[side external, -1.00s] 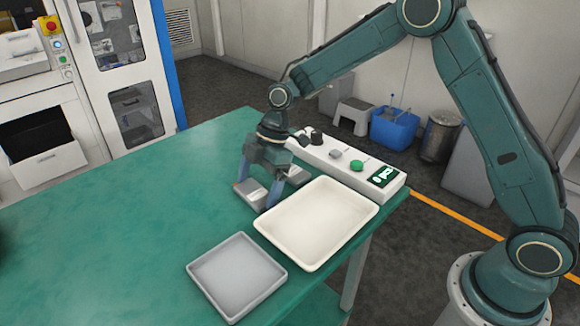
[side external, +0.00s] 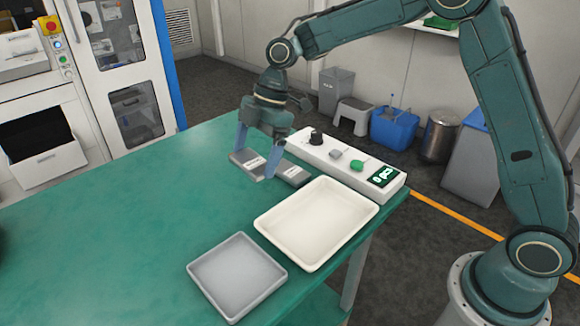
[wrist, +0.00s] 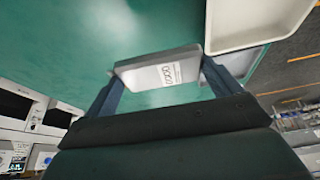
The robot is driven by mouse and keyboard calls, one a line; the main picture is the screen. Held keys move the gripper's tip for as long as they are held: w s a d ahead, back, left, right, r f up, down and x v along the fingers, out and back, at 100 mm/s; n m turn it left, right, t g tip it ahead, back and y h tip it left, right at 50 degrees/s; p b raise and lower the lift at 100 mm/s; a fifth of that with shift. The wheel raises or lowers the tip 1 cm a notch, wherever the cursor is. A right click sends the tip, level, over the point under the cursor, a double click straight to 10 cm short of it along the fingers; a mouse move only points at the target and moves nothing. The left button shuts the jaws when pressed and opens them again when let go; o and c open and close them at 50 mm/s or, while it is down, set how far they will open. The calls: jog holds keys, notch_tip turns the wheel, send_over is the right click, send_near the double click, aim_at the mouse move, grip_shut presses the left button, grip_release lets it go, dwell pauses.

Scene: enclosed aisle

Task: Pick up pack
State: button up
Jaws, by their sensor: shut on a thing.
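My gripper (side external: 255,164) is shut on a flat grey pack (side external: 246,163) with a white label, and holds it above the green table. In the wrist view the pack (wrist: 160,72) sits between the two fingers of my gripper (wrist: 162,80), its printed label facing the camera. A second grey block with a light label (side external: 293,174) shows just right of the right finger, by the control box; its lower part is hard to make out.
A cream tray (side external: 262,224) is right of and nearer than the gripper, with an empty grey tray (side external: 194,268) in front of it. A white control box (side external: 340,170) with knobs and a green button lines the table's back edge.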

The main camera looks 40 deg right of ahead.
notch_tip(320, 180, up, 11)
jog(key=shift+r, duration=0.2)
dwell(0.3)
jog(key=shift+s, duration=0.1)
dwell(0.5)
send_over(331, 213)
jog(key=d, duration=0.1)
jog(key=shift+d+r+n, duration=0.2)
jog(key=shift+r+n, duration=0.15)
jog(key=shift+n, duration=0.05)
jog(key=shift+f, duration=0.1)
notch_tip(331, 213, down, 20)
jog(key=shift+r, duration=0.1)
dwell(1.1)
